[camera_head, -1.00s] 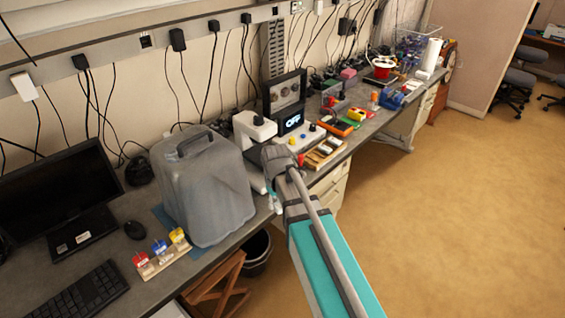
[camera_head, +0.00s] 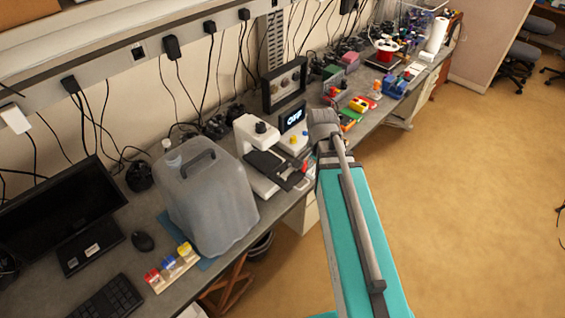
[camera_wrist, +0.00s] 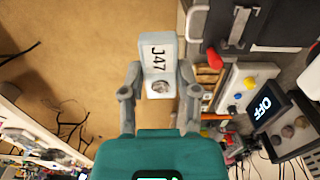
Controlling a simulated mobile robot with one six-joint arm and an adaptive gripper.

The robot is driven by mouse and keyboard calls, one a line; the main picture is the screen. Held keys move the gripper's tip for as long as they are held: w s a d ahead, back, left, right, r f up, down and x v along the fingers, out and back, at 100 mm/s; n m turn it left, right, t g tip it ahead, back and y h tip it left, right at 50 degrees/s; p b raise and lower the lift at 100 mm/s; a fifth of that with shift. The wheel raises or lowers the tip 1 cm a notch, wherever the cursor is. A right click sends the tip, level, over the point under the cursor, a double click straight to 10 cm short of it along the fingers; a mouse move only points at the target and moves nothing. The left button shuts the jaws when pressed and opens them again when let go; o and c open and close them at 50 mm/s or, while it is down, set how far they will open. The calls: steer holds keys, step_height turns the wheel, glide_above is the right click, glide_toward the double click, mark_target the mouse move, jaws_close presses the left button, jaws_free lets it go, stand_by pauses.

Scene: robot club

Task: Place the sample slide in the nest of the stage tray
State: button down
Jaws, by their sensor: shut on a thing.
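In the wrist view, my gripper (camera_wrist: 158,88) is shut on the sample slide (camera_wrist: 157,52). The slide is a pale grey piece marked "J47", with a round metallic spot near the jaws. The slide and jaws cannot be made out in the head view, where my arm blocks the sight. The dark stage tray (camera_head: 272,168) sits on a white microscope in the head view, to the left of my arm. A dark stage part (camera_wrist: 240,24) shows at the upper right of the wrist view, apart from the slide. The nest cannot be made out clearly.
A large grey jug (camera_head: 208,200) stands left of the white microscope (camera_head: 243,135). A rack with coloured pieces (camera_head: 172,268) lies at the bench front. The floor (camera_head: 470,210) on the right is clear.

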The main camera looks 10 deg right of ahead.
steer(key=shift+w+d+r, duration=0.15)
steer(key=shift+d, duration=0.05)
steer(key=shift+w+a, duration=0.1)
steer(key=w+a+f+b, duration=0.1)
steer(key=w+f+b, duration=0.1)
steer(key=w, duration=0.1)
steer(key=w+a+f+b, duration=0.2)
steer(key=w+f+b, duration=0.1)
steer(key=w, duration=0.1)
steer(key=w+a+f+b, duration=0.2)
steer(key=w+f+b, duration=0.1)
steer(key=shift+w+a, duration=0.25)
steer(key=shift+w, duration=0.05)
steer(key=shift+w+a+f+b, duration=0.25)
steer(key=shift+w+f+b, duration=0.2)
steer(key=shift+f+b, duration=0.1)
